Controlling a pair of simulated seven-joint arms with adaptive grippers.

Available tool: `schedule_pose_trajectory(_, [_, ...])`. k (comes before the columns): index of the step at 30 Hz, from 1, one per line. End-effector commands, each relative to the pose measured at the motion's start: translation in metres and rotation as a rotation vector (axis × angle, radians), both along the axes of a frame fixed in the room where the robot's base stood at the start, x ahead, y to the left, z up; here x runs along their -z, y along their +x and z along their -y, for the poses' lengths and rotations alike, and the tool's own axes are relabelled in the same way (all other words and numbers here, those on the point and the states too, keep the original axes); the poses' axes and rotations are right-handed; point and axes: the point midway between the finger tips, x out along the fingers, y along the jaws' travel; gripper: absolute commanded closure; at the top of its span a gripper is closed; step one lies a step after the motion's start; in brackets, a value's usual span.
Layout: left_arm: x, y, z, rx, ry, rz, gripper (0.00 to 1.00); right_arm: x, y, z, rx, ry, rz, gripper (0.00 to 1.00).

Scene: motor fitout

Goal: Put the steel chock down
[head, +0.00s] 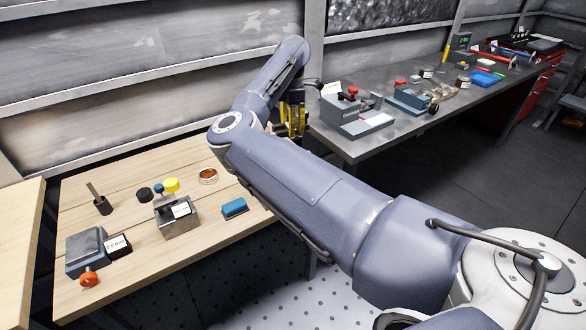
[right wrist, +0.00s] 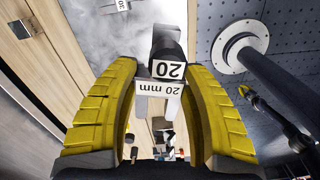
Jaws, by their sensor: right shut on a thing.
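My right gripper (head: 291,122) has yellow fingers and is over the gap between the wooden table and the grey bench, partly hidden by my arm. In the right wrist view its fingers (right wrist: 162,75) stand on both sides of a block marked "20" and "20 mm", which I take to be the steel chock (right wrist: 168,48). The gripper is shut on it. In the head view the chock cannot be made out. Whether its underside touches anything cannot be told. My left gripper is not in view.
The wooden table (head: 125,192) holds a steel block (head: 178,224), a grey block with an orange knob (head: 86,251), a blue block (head: 234,207) and several small parts. The grey bench (head: 375,137) carries a fixture with a red knob (head: 340,112). Its front strip is clear.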

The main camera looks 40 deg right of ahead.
Motion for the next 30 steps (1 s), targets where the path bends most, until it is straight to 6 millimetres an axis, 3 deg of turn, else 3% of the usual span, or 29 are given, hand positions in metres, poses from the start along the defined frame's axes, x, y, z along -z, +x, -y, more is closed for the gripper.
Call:
schedule_pose_trajectory(5, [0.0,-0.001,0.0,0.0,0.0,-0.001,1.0,0.006,0.024,-0.021,-0.182,-0.002,0.001,1.0])
schedule_pose_trajectory(11, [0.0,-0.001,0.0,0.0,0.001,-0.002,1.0,0.014,0.025,-0.02,-0.246,-0.002,-0.001,1.0])
schedule_pose_trajectory(30, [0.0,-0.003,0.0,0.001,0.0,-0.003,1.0,0.138,0.024,-0.019,-0.251,-0.003,-0.003,1.0])
